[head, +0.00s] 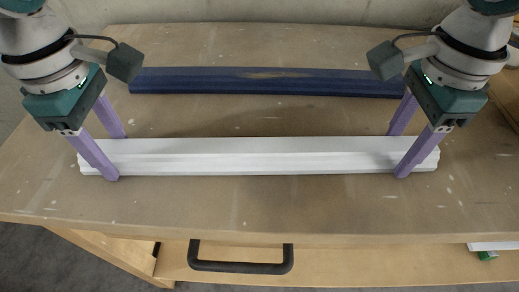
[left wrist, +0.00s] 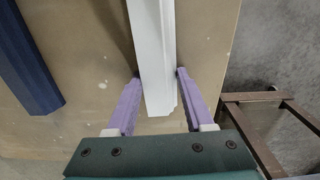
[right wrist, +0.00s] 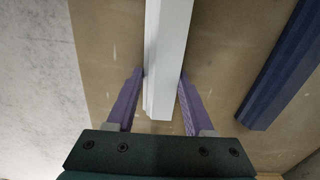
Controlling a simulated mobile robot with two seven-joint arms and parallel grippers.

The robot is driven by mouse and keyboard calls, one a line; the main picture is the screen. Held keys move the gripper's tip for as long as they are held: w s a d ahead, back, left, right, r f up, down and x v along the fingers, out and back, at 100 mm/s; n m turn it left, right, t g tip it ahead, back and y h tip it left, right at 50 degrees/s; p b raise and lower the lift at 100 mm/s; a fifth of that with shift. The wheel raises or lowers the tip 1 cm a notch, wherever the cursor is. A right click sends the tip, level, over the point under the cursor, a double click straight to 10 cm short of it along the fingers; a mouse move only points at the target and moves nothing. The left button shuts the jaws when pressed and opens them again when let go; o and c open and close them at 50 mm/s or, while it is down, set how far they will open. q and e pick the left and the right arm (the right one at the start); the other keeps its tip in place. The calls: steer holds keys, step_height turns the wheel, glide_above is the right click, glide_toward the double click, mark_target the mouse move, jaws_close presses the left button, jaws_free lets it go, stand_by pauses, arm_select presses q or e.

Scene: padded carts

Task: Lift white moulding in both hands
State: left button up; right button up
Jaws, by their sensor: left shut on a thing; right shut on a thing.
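The long white moulding (head: 250,155) runs left to right across the front half of the cart top. My left gripper (head: 117,158) is shut on it near its left end, one purple finger on the near side and one on the far side. My right gripper (head: 398,155) is shut on it the same way near its right end. The moulding looks level; I cannot tell whether it touches the top or is slightly above it. Its left end shows between the fingers in the left wrist view (left wrist: 155,80), its right end in the right wrist view (right wrist: 163,80).
A dark blue moulding (head: 270,87) with a worn patch lies behind the white one, parallel to it and apart from it. The brown cart top (head: 250,210) is clear in front. A dark drawer handle (head: 240,267) is below the front edge. A concrete wall (head: 270,10) stands behind.

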arm_select(q)
jaws_close()
arm_select(e)
jaws_close()
